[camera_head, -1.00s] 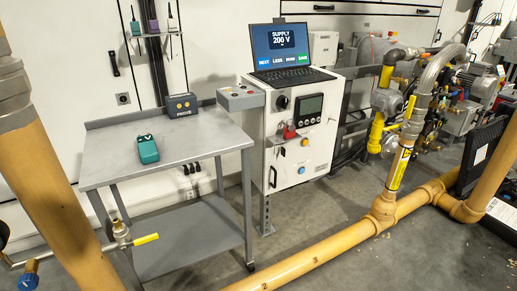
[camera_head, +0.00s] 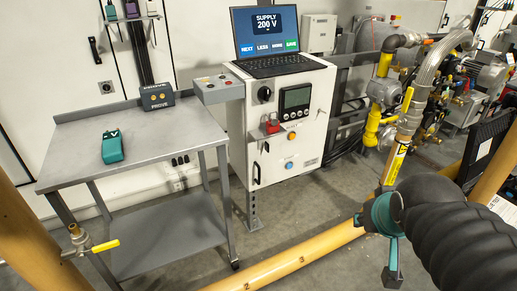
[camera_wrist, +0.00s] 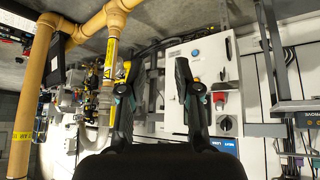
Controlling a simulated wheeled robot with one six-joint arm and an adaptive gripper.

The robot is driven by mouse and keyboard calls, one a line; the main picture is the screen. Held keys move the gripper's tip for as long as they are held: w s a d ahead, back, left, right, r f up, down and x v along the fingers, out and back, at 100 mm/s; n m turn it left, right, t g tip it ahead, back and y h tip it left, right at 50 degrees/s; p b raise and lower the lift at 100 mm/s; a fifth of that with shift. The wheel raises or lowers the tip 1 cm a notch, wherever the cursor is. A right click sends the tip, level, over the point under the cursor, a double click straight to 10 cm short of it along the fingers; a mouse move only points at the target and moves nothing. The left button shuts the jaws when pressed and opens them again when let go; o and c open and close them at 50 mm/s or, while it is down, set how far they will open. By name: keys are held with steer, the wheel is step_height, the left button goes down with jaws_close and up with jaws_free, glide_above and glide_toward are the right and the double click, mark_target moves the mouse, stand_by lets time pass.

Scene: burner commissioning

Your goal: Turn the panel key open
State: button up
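The white control panel (camera_head: 283,130) stands in the middle of the head view. Its front carries a black rotary knob (camera_head: 265,95), a red lock-like part (camera_head: 271,126), a small orange button (camera_head: 291,136) and a blue button (camera_head: 289,165). I cannot tell for sure which part is the panel key. In the wrist view the panel (camera_wrist: 173,105) appears turned, with the red part (camera_wrist: 219,98) and knob (camera_wrist: 225,123) right of my fingers. My gripper (camera_wrist: 153,78) is open and empty, its two dark fingers apart; the right one overlaps the panel's image.
A laptop (camera_head: 267,62) reading "SUPPLY 200 V" sits on the panel. A grey workbench (camera_head: 75,168) at left holds a teal meter (camera_head: 112,147) and a PROVE box (camera_head: 157,97). A yellow pipe (camera_head: 290,262) crosses the floor before the panel. Pipework and motors stand at right.

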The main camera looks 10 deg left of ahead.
steer(key=w+f+n+t, duration=0.1)
steer(key=w+t, duration=0.1)
steer(key=w, duration=1)
steer(key=n+t+y+b, duration=0.2)
steer(key=n+t+y, duration=0.4)
steer(key=y, duration=0.5)
glide_toward(267, 147)
steer(key=p+x, duration=0.1)
steer(key=x, duration=0.7)
steer(key=shift+w+p, duration=0.3)
steer(key=shift+p, duration=0.1)
steer(key=shift+c, duration=0.2)
jaws_close()
